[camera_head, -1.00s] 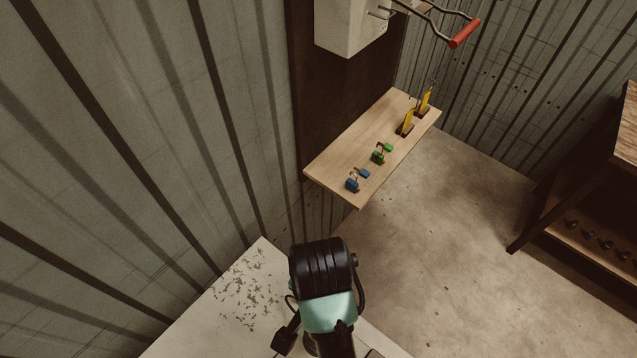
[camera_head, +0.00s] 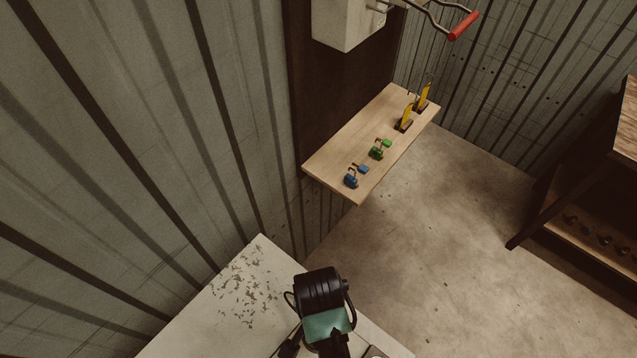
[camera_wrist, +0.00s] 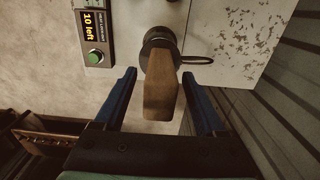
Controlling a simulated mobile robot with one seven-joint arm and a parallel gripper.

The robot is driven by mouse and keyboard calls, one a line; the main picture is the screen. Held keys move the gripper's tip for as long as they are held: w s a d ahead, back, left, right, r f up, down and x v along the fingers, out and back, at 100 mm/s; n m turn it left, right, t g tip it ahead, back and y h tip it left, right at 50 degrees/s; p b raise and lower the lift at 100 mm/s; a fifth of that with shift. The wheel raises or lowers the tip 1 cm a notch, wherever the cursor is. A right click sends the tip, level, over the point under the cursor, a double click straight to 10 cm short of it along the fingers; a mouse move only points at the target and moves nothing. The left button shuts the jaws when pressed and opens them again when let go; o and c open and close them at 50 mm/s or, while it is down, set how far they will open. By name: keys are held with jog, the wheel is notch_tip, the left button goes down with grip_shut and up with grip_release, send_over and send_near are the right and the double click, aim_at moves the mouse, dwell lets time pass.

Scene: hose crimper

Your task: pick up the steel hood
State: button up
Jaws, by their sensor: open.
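In the wrist view a brown wooden handle (camera_wrist: 162,95) stands out from a round dark metal piece (camera_wrist: 158,40) with a wire loop at its right. This may be the steel hood, but I cannot tell for sure. My gripper (camera_wrist: 159,72) is open, with one blue finger on each side of the handle and a visible gap on both sides. Nothing is gripped. In the head view my own wrist covers the handle and fingers.
A control box (camera_wrist: 95,38) with a green button and a "10 left" display is close by. A wooden shelf (camera_head: 335,160) holds blue, green and yellow items; a red-handled lever (camera_head: 463,25) hangs above.

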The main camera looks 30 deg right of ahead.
jog(key=shift+f, duration=1.15)
grip_shut()
dwell(0.5)
